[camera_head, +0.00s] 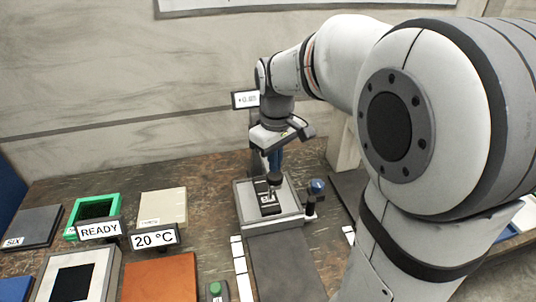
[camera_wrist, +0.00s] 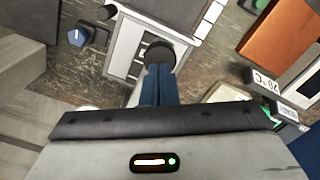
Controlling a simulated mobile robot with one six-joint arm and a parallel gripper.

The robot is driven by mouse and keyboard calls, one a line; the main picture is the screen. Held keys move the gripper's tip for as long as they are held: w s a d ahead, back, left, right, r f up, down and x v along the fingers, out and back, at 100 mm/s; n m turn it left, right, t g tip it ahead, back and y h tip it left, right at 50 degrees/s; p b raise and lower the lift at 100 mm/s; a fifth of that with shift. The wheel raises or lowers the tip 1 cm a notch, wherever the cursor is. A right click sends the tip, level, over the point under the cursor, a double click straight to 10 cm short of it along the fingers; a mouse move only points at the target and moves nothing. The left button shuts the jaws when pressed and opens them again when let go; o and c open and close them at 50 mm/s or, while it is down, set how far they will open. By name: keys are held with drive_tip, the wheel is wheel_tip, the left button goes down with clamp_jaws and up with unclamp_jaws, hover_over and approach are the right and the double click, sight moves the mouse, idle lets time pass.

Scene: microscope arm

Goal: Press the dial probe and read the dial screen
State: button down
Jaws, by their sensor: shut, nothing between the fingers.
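The dial screen (camera_head: 245,99) is a small pale display in a dark frame, standing behind my wrist in the head view. Its digits are too small to read surely. Below my wrist is a grey stand (camera_head: 243,208) with a dark, upright piece. A dark round cap, apparently the dial probe, lies at my fingertips in the wrist view (camera_wrist: 158,53) and under them in the head view (camera_head: 274,181). My gripper (camera_head: 274,168) points down with its blue fingers shut and empty. Its fingers also show in the wrist view (camera_wrist: 157,80). I cannot tell whether they touch the cap.
A blue knob (camera_head: 316,187) sits at the stand's right side. Signs reading READY (camera_head: 100,230) and 20 °C (camera_head: 154,239) stand at left, among several coloured trays. A green button (camera_head: 215,288) is near the front. A dark mat (camera_head: 285,262) lies before the stand.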

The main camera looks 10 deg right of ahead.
sight(275, 175)
drive_tip(key=shift+f+b, duration=1.95)
drive_tip(key=shift+f, duration=0.8)
drive_tip(key=shift+r, duration=0.2)
wheel_tip(275, 175, up, 6)
drive_tip(key=p, duration=0.4)
drive_tip(key=shift+f+p, duration=0.2)
drive_tip(key=shift+p, duration=0.15)
wheel_tip(275, 175, up, 8)
drive_tip(key=shift+f, duration=0.15)
